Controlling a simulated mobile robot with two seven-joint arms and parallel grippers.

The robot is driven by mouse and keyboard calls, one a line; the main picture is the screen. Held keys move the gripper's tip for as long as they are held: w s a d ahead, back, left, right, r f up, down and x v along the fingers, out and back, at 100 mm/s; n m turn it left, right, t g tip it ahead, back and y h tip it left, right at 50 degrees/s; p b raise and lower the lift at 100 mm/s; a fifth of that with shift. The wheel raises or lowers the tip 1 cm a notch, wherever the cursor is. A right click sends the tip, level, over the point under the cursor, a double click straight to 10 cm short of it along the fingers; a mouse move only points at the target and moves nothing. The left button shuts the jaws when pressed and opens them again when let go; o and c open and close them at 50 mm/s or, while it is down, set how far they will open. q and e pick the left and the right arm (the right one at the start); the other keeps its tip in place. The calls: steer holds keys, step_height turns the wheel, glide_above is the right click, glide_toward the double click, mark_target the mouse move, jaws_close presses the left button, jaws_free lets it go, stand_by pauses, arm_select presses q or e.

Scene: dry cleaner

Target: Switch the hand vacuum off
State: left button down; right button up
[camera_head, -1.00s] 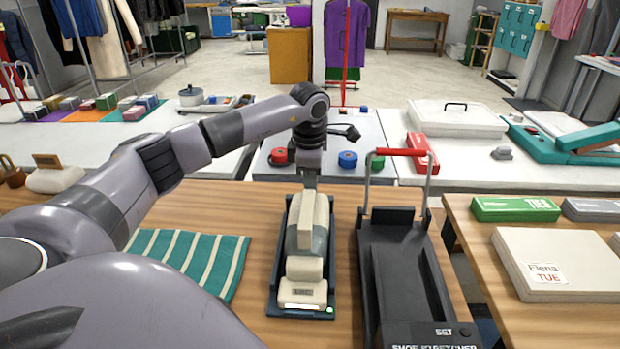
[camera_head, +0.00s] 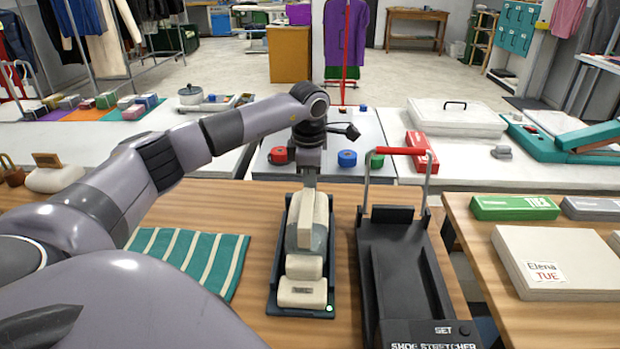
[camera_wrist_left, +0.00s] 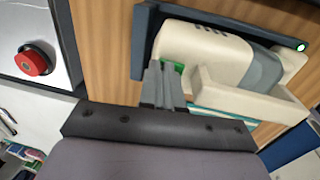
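The hand vacuum (camera_head: 303,265), cream with a grey band, lies lengthwise in a dark blue cradle (camera_head: 273,290) on the wooden counter. A small green light glows at the cradle's near right corner. The vacuum's near end shows no bright strip. My left gripper (camera_head: 310,183) points down at the vacuum's far end. In the left wrist view the fingers (camera_wrist_left: 164,70) are together, close beside a small green patch (camera_wrist_left: 178,67) on the vacuum (camera_wrist_left: 205,55); I cannot tell if they touch it. My right gripper is not in view.
A black shoe stretcher (camera_head: 405,265) with a red-handled bar stands close to the right of the cradle. A green and cream striped cloth (camera_head: 190,258) lies to the left, partly under my arm. A red button (camera_wrist_left: 35,62) shows in the left wrist view.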

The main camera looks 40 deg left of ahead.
arm_select(q)
steer(key=shift+s+d+f, duration=0.1)
steer(key=shift+s+f, duration=0.15)
steer(key=shift+f, duration=0.3)
steer(key=shift+s+d+p, duration=0.35)
steer(key=shift+s+d, duration=0.1)
steer(key=shift+r+p, duration=0.4)
step_height(320, 180, up, 4)
steer(key=p, duration=0.3)
step_height(320, 180, up, 10)
steer(key=b, duration=0.1)
steer(key=shift+s+d, duration=0.4)
steer(key=shift+s, duration=0.05)
